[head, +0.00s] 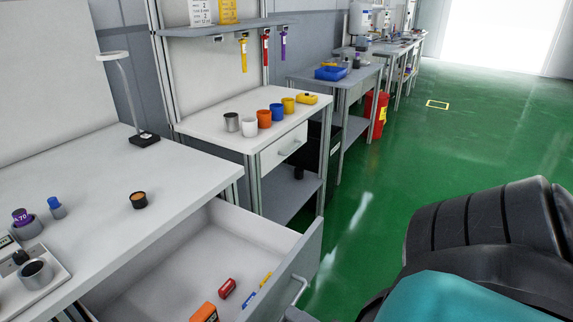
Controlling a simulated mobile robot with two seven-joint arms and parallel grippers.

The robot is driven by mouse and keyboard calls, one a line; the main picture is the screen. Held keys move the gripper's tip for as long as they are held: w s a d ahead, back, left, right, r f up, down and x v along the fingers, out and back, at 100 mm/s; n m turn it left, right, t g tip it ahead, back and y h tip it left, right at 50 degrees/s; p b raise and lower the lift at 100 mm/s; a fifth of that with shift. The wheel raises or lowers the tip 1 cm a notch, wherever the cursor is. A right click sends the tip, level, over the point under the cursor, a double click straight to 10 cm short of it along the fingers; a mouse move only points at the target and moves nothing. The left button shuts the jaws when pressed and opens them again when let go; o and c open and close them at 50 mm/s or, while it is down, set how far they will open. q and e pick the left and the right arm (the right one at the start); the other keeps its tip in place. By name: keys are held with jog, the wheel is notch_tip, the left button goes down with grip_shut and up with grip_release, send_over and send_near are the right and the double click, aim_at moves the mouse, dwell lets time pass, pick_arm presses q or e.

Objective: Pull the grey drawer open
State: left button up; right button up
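The grey drawer (150,279) under the near bench stands well open, its inside showing. Its front panel (309,258) carries a bar handle (300,290) on the outer face. Inside lie a red item (227,287), an orange box (205,312), a yellow item (266,279) and a blue-and-white item (249,299). My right arm comes in from the lower right. A small grey part of my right gripper (297,315) shows at the bottom edge, close to the handle's lower end. Its fingers are cut off, so its grip cannot be told. My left gripper is out of view.
The near bench top (165,178) holds a lamp (125,85), a small dark jar (138,200) and several small items at left. A second bench (200,122) with coloured cups and a shut drawer (283,150) stands beyond. Green floor (400,150) is clear to the right.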

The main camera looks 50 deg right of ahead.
pick_arm(q)
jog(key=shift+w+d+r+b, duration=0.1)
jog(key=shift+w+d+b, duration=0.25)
jog(key=shift+b, duration=0.15)
pick_arm(e)
jog(key=v, duration=1)
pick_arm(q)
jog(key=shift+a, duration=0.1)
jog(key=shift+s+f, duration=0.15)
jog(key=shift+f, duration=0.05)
pick_arm(e)
jog(key=shift+s, duration=0.15)
